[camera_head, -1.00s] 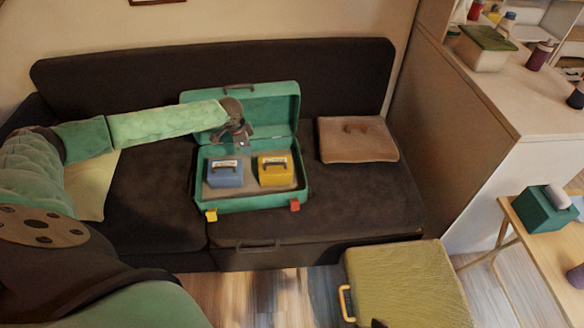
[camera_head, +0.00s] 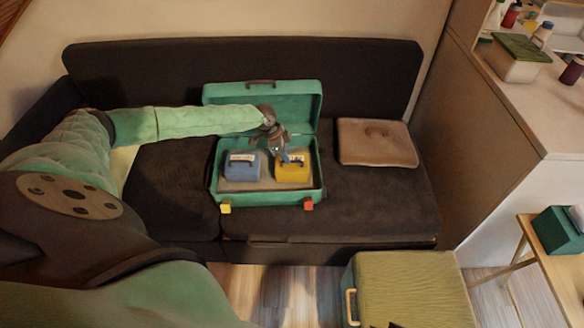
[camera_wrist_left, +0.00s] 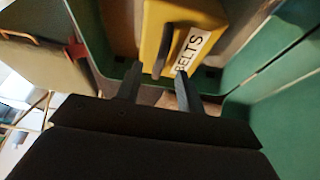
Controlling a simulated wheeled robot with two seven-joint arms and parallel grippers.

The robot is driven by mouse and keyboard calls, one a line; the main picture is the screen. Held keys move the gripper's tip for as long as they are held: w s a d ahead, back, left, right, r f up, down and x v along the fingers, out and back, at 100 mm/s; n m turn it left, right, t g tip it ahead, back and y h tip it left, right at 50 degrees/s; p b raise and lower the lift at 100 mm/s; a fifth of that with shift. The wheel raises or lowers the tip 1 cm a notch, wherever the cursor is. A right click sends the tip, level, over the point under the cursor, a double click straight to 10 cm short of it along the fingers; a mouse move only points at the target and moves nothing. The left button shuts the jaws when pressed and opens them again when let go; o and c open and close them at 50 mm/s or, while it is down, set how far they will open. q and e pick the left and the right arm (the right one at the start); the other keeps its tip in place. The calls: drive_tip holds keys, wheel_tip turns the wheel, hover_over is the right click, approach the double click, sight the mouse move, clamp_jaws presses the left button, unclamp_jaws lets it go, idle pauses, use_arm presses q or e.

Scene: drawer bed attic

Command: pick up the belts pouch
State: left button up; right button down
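The belts pouch (camera_head: 293,172) is a yellow box-like pouch with a dark handle, at the right inside the open green suitcase (camera_head: 270,198) on the sofa. In the left wrist view the pouch (camera_wrist_left: 207,12) shows its white "BELTS" label. My left gripper (camera_head: 284,157) is just above the pouch, pointing down. In the left wrist view the left gripper (camera_wrist_left: 157,85) is open, its two fingers apart, with the dark handle appearing between them. I cannot tell whether they touch it. My right gripper is not clearly in view.
A blue pouch (camera_head: 240,166) sits beside the belts pouch, at its left. The raised suitcase lid (camera_head: 222,97) stands behind. A brown folded case (camera_head: 377,142) lies right on the sofa. A green-yellow ottoman (camera_head: 410,285) stands in front.

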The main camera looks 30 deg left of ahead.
sight(292, 165)
use_arm(q)
drive_tip(key=shift+x, duration=1.8)
clamp_jaws()
drive_tip(key=shift+r, duration=0.15)
